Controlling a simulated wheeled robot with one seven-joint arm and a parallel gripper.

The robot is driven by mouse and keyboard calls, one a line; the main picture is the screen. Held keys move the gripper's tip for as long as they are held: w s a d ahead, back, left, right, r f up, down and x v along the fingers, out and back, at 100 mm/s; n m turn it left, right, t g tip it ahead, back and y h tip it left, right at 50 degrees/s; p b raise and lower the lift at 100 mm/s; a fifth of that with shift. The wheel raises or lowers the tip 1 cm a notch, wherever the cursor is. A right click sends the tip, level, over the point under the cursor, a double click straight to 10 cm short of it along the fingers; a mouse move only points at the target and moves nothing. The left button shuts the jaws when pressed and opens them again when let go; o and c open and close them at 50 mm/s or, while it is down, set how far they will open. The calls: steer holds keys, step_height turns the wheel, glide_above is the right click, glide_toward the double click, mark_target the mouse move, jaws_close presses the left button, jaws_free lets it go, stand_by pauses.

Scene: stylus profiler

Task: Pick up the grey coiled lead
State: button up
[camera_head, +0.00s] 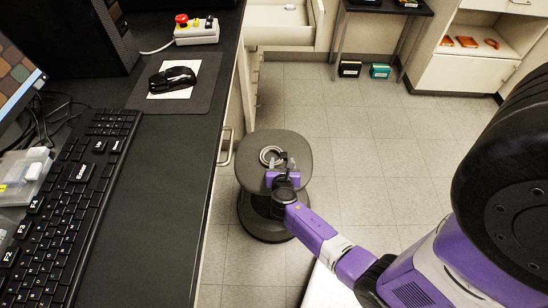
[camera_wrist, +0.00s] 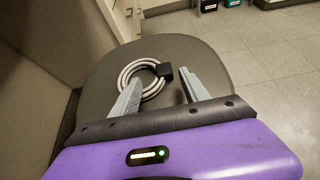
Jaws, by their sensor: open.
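The grey coiled lead (camera_wrist: 127,73) lies on the dark grey seat of a stool (camera_wrist: 100,95). It is a ring of several pale loops with a black block at its right side. In the head view the coil (camera_head: 266,155) shows near the middle of the stool top (camera_head: 302,153), just beyond my gripper (camera_head: 281,163). In the wrist view my gripper (camera_wrist: 155,92) is open, with its two grey fingers spread apart. I cannot tell whether the fingers touch the coil.
A black-topped bench (camera_head: 165,220) with a keyboard (camera_head: 75,200), mouse (camera_head: 172,79) and control box (camera_head: 197,32) stands left of the stool. A drawer handle (camera_head: 226,147) sticks out towards the stool. The tiled floor (camera_head: 370,150) to the right is clear.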

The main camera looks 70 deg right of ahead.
mark_target(284, 156)
steer(key=x, duration=0.2)
steer(key=b+x, duration=0.1)
steer(key=x, duration=0.1)
steer(key=shift+s, duration=0.35)
steer(key=shift+w+d+f, duration=0.25)
steer(key=shift+d+f, duration=0.05)
steer(key=shift+d, duration=0.25)
jaws_close()
